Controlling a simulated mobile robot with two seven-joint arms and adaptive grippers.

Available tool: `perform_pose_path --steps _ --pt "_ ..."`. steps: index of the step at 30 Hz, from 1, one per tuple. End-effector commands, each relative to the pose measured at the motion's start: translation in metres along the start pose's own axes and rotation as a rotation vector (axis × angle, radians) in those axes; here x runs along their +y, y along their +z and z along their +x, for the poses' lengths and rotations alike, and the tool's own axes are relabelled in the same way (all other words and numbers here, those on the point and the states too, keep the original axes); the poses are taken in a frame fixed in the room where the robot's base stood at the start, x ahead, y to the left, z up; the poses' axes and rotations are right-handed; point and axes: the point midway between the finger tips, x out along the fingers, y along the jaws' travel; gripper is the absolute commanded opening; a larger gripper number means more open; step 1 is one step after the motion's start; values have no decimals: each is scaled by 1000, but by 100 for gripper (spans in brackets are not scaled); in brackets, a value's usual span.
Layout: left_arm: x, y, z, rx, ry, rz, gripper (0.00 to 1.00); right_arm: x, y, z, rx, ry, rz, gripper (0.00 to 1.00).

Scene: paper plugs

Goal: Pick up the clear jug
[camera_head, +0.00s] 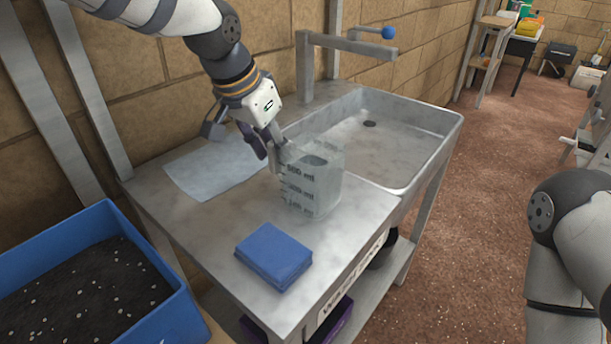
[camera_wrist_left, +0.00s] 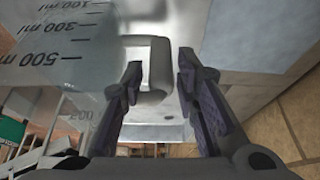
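The clear jug (camera_head: 318,190) stands upright on the metal worktop, left of the sink basin, with dark volume marks on its side. In the left wrist view the jug's marked wall (camera_wrist_left: 60,50) fills the upper left, and its handle (camera_wrist_left: 157,68) lies between my fingers. My left gripper (camera_head: 270,150) is at the jug's left side in the head view. In the wrist view its two dark fingers (camera_wrist_left: 160,80) are apart, with a gap between the handle and the right finger. My right gripper is out of view; only part of that arm shows.
A folded blue cloth (camera_head: 274,256) lies in front of the jug. A pale sheet (camera_head: 215,171) lies behind the gripper. The sink basin (camera_head: 440,135), with a tap (camera_head: 345,45) behind, is to the right. A blue crate (camera_head: 165,300) of dark soil stands at lower left.

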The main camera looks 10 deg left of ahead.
Motion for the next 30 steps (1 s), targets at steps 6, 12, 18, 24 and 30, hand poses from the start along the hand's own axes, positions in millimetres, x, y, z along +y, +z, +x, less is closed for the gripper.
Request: perform_pose_path --steps 6,12,18,24,30 --pt "0 -3 42 -5 2 -1 28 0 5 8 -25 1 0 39" --pt "0 -4 40 1 0 0 26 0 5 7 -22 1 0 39" --pt "0 -4 40 0 0 0 0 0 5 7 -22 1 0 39" --pt "0 -4 40 0 0 0 0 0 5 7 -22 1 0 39" --pt "-1 -11 25 3 -1 0 0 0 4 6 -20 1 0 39"
